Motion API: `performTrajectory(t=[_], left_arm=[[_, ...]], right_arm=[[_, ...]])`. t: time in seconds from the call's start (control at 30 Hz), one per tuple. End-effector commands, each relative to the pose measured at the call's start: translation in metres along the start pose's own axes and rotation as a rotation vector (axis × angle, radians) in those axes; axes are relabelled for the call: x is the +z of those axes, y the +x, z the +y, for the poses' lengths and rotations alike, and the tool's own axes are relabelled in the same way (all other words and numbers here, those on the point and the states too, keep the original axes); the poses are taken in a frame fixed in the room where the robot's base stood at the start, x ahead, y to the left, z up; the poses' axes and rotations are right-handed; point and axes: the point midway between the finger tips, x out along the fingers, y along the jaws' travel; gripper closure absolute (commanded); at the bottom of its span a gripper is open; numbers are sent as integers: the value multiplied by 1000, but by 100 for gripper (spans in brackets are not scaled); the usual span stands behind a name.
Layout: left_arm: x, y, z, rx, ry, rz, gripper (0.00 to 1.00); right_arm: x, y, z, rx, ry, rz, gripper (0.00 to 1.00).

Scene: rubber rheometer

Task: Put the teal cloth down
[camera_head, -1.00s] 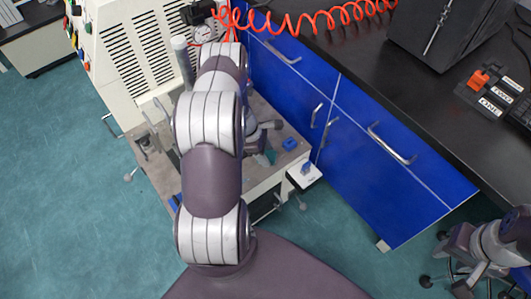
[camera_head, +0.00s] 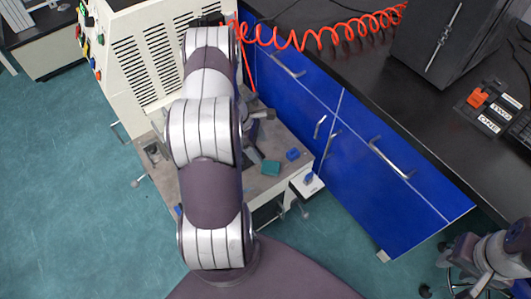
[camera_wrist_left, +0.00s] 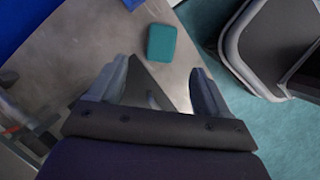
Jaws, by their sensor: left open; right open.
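The teal cloth (camera_head: 271,167) is a small folded rectangle lying flat on the grey metal table (camera_head: 262,184) in the head view. It also shows whole in the left wrist view (camera_wrist_left: 161,43), beyond the fingertips. My left gripper (camera_head: 262,137) is open and empty, apart from the cloth; my arm partly hides it in the head view. In the left wrist view its two fingers (camera_wrist_left: 158,72) are spread with bare table between them. My right gripper (camera_head: 450,266) is open at the lower right corner of the head view, away from the cloth.
A small blue object (camera_head: 293,154) lies right of the cloth. The cream machine (camera_head: 147,50) stands behind the table. Blue cabinets (camera_head: 375,190) with a black worktop and an orange coiled hose (camera_head: 330,38) bound the right side. The floor at left is clear.

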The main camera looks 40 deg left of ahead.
Motion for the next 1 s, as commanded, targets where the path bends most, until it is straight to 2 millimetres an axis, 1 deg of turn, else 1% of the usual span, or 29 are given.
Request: performTrajectory(t=[0.03,0.1,0.13,0.17,0.23,0.27,0.3,0.37,0.4,0.43,0.5,0.6,0.67,0.9,0.97,1.0], left_arm=[[1,-10,0,2,-1,-1,22],[2,-17,0,-1,6,1,22],[6,-21,0,-4,30,5,22],[14,-26,-1,-12,81,16,22],[52,-47,-10,-48,328,63,22],[74,-58,-19,-70,483,90,22],[104,-74,-34,-102,718,129,22],[143,-96,-65,-151,1075,182,22],[163,-109,-88,-180,1299,212,22],[174,-118,-104,-199,1455,232,22],[191,-133,-137,-235,1759,269,22],[198,-143,-166,-266,2023,299,22],[199,-146,-172,-274,2087,306,22],[199,-147,-174,-279,2097,306,22],[201,-153,-173,-279,2096,306,22],[204,-161,-173,-279,2095,306,22]], right_arm=[[0,-4,0,0,0,0,57],[-1,-5,0,0,0,0,57],[-1,-5,0,0,0,0,57],[-1,-6,0,0,0,0,57],[-1,-6,0,0,0,0,57],[-1,-6,0,0,0,0,57],[-1,-5,0,0,0,0,57],[-1,-5,0,0,0,0,57],[0,-5,0,0,0,0,57],[0,-5,0,0,0,0,57],[0,-4,0,0,0,0,57],[0,-4,0,0,0,0,57],[0,-4,0,0,0,0,57],[-1,-6,0,0,0,0,57],[-1,-12,0,0,0,0,57],[-2,-21,0,0,0,-1,57]])
